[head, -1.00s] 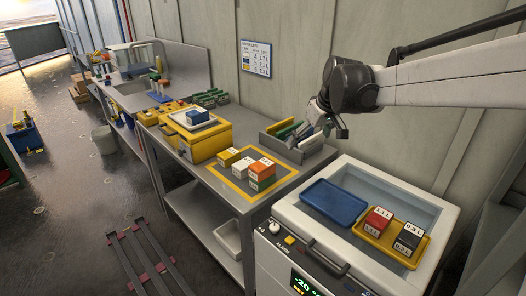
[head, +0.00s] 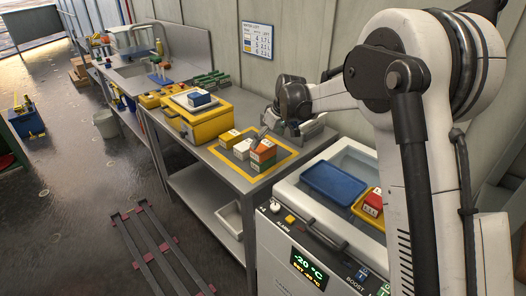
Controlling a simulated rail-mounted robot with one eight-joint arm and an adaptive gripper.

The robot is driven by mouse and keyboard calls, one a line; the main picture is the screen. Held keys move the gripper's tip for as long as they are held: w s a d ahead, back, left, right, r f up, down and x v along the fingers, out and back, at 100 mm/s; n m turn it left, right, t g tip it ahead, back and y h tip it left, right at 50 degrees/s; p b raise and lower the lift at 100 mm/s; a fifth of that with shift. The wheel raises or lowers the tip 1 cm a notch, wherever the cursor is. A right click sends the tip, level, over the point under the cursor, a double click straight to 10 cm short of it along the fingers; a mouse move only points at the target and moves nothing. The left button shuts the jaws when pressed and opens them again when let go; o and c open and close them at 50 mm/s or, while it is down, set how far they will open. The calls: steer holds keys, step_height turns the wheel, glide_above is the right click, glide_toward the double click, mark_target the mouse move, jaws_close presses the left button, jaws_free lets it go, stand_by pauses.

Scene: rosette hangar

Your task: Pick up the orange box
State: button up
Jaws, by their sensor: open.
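The orange box (head: 263,151) sits on top of a green box (head: 262,165), inside a yellow-bordered area (head: 218,155) on the grey table. A white box (head: 243,148) stands just left of it, and a yellow box (head: 230,138) stands farther left and back. My gripper (head: 262,133) is open, just behind and above the orange box, near the white box. The fingers are small and partly hidden by the wrist, so I cannot tell whether they touch anything.
A yellow case (head: 200,125) carrying a tray and a blue box stands left of the stack. An open freezer (head: 292,192) with a blue tray (head: 334,181) and a red box (head: 371,202) is at the right. My arm covers part of the freezer and the rack behind.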

mark_target(265, 146)
steer(key=shift+p+x, duration=0.3)
steer(key=shift+x, duration=3.05)
steer(key=shift+s, duration=0.15)
steer(key=c, duration=1.3)
